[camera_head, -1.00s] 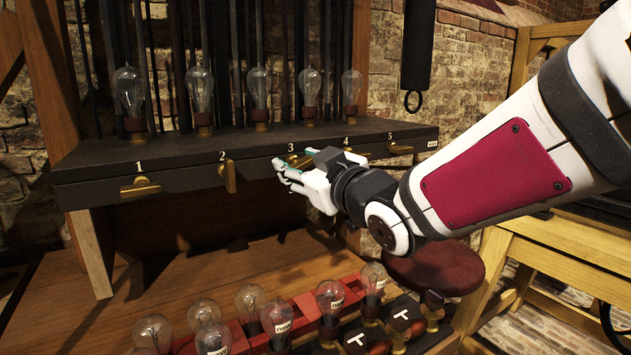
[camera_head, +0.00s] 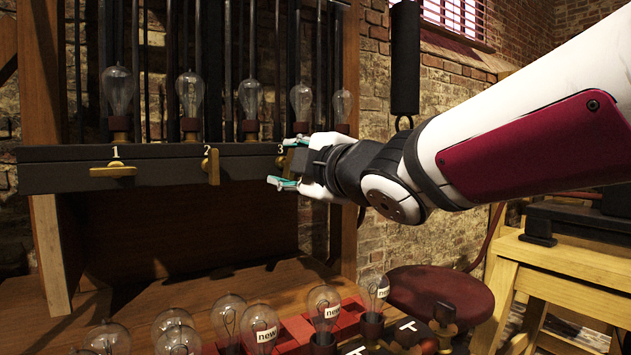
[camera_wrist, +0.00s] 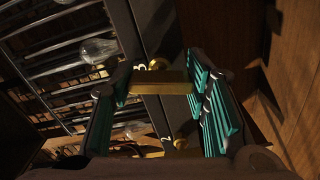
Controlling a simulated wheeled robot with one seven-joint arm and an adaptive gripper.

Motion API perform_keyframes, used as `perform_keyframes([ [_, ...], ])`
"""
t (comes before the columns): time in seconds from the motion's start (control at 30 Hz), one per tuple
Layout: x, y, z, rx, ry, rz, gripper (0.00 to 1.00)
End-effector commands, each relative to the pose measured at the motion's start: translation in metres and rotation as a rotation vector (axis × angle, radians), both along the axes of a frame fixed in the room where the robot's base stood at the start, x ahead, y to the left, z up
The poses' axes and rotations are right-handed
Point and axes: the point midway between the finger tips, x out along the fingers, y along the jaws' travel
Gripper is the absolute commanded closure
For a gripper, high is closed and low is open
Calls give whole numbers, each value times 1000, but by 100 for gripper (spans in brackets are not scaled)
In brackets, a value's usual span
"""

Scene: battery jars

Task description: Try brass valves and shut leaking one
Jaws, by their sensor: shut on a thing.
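A dark shelf front (camera_head: 60,176) carries numbered brass valves. Valve 1 (camera_head: 112,171) has its handle lying level. Valve 2 (camera_head: 213,166) has its handle upright; it also shows in the wrist view (camera_wrist: 180,143). My gripper (camera_head: 287,164) is at valve 3, one finger above the other. In the wrist view my gripper (camera_wrist: 160,92) is shut on the brass handle of valve 3 (camera_wrist: 160,82), which spans between the green-padded fingers, across the shelf front. Valves 4 and 5 are hidden behind my gripper and arm.
Several clear bulbs (camera_head: 190,93) stand above the shelf. Below, more bulbs, some labelled "new" (camera_head: 325,306), stand by a red rack (camera_head: 295,330). A round dark red stool (camera_head: 437,292) stands right. A black cylinder (camera_head: 405,60) hangs behind my arm.

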Motion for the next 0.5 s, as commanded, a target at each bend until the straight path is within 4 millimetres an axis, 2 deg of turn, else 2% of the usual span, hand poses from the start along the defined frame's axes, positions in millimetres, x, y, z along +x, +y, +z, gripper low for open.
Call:
perform_keyframes([
  [0.23,0,1,-2,-134,-92,1,85],
  [0.5,0,1,-1,-210,-142,1,85],
])
